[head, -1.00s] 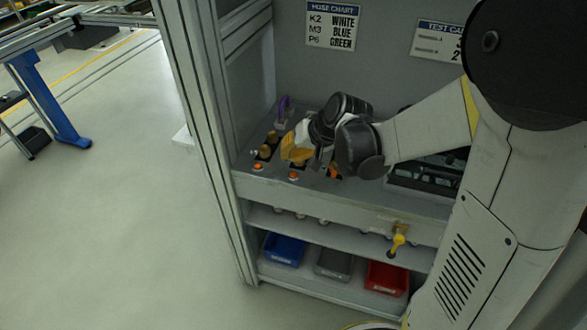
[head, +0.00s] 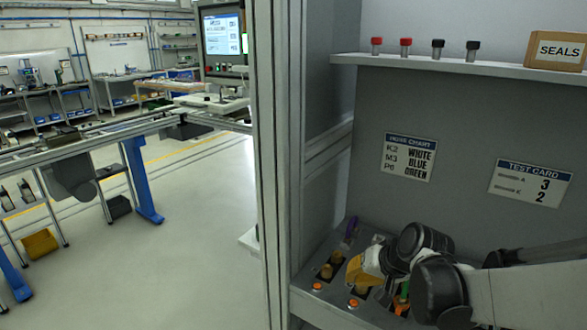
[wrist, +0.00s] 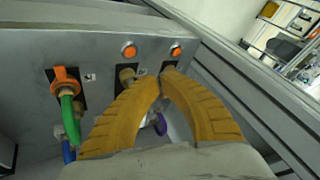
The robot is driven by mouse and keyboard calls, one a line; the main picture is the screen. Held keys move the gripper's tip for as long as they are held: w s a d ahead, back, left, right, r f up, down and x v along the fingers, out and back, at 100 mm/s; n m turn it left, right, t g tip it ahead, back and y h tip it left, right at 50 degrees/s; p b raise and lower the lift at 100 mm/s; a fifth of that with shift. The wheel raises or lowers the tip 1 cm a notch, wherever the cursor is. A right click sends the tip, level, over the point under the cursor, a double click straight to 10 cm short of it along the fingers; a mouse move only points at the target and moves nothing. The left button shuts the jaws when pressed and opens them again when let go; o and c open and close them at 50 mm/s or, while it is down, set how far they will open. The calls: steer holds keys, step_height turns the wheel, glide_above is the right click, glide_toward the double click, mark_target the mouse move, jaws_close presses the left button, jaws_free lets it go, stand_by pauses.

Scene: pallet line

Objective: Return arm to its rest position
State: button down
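My gripper (head: 357,270) has yellow fingers and hangs low over the fittings panel inside the bench bay in the head view. In the wrist view, its fingertips (wrist: 161,79) are together, with nothing visible between them. Just beyond the tips are brass fittings (wrist: 127,77) and two orange buttons (wrist: 129,50). A purple hose (wrist: 159,124) shows below, through the gap between the finger bodies. My arm reaches in from the lower right of the head view; its rest position cannot be made out.
A green hose (wrist: 69,117) with an orange collar is at the left in the wrist view. An upright frame post (head: 277,150) borders the bay. Above, a shelf (head: 440,65) holds several capped vials and a SEALS box (head: 555,50). Open floor (head: 190,220) lies left.

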steer(key=s+r+n+h, duration=0.1)
steer(key=s+r, duration=0.2)
steer(key=s, duration=0.6)
steer(key=s+r+n+h, duration=0.1)
steer(key=s+r, duration=0.3)
steer(key=s, duration=0.6)
steer(key=shift+s+d+n+t+h, duration=0.25)
steer(key=shift+d+t+h, duration=0.2)
steer(key=shift+h, duration=0.25)
